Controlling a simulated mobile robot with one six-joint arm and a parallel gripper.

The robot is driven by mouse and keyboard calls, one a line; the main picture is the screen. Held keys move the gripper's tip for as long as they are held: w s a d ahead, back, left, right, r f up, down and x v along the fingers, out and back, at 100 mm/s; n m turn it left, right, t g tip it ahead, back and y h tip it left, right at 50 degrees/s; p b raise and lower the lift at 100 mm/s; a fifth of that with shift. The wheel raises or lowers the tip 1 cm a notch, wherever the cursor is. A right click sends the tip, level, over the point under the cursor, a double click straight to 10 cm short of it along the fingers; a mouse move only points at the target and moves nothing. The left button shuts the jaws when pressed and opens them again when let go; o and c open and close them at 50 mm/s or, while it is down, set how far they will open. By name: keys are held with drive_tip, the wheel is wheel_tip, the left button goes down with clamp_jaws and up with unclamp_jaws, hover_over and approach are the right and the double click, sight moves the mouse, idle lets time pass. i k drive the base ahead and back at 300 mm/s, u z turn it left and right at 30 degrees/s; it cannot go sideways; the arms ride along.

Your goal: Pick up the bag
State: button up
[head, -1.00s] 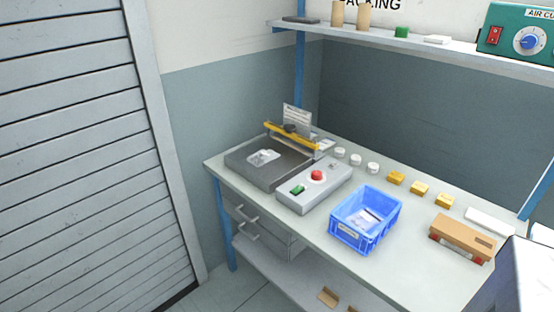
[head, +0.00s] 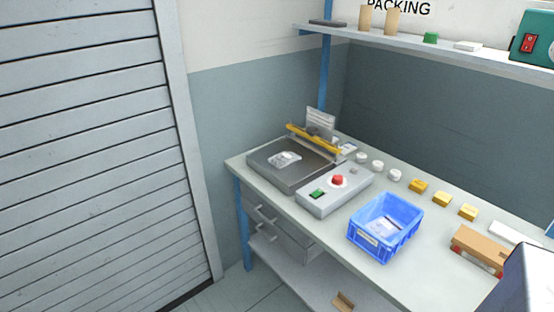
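A small clear bag (head: 284,159) with pale contents lies on the dark flat plate of a sealing machine (head: 262,168) at the left end of the bench. A yellow bar (head: 313,138) is raised along the far side of the plate. A blue crate (head: 405,238) stands on the bench to the right, with what looks like another flat clear or white packet (head: 384,226) inside. My gripper is not in view.
A control box (head: 334,190) with red and green buttons sits beside the plate. White round pieces, yellow blocks (head: 443,198) and a brown box (head: 476,247) line the bench. A shelf (head: 440,52) hangs above. A slatted shutter (head: 85,150) fills the left.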

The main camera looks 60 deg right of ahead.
sight(282, 159)
drive_tip(key=i, duration=0.9)
